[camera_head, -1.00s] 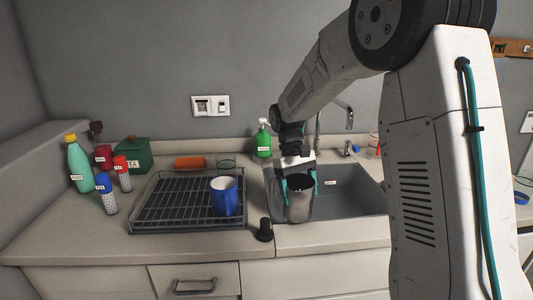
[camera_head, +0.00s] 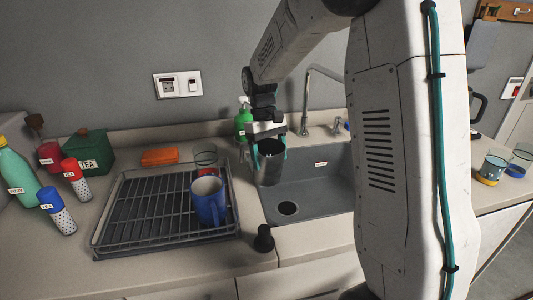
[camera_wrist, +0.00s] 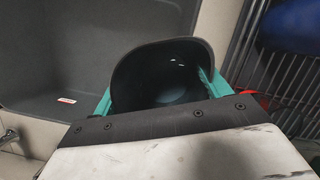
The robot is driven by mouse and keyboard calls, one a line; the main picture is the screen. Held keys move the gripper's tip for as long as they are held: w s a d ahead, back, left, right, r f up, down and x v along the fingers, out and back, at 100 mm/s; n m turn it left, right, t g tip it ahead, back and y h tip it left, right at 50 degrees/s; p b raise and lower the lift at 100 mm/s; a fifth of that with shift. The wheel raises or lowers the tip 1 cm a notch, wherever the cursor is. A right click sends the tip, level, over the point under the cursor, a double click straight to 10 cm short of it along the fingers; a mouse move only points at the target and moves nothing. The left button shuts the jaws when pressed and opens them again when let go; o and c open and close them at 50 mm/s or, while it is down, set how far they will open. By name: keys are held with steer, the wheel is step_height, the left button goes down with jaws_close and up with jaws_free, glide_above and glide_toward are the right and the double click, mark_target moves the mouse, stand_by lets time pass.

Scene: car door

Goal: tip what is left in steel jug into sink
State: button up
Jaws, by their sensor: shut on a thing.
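The steel jug (camera_head: 270,165) is held by my gripper (camera_head: 268,150), whose teal fingers close on its two sides. The jug is about upright above the left part of the grey sink (camera_head: 315,190). The wrist view looks into the jug's dark mouth (camera_wrist: 160,75) between the teal fingers; a small bright glint shows inside, but I cannot tell how much it holds. In the wrist view the sink (camera_wrist: 80,60) lies to the left of the jug. The sink's round drain (camera_head: 288,208) is visible in front of the jug.
A drying rack (camera_head: 150,212) with a blue mug (camera_head: 208,201) stands close left of the sink. A green soap bottle (camera_head: 243,122) and a tap (camera_head: 308,100) stand behind. A black stopper (camera_head: 264,238) is on the counter's front.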

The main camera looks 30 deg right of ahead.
steer(key=shift+s+d+f+t+y, duration=0.3)
steer(key=shift+s+d+t+y, duration=0.5)
steer(key=shift+t+y, duration=0.25)
steer(key=s+t+y, duration=0.1)
steer(key=d+f+t+y, duration=0.1)
steer(key=t+y, duration=0.1)
steer(key=s+d+f+n+t+y, duration=0.1)
steer(key=shift+s+d+f, duration=0.1)
steer(key=shift+s+d, duration=0.15)
steer(key=shift+s, duration=0.1)
steer(key=shift+s+f+t+y, duration=0.1)
steer(key=shift+t+y, duration=0.15)
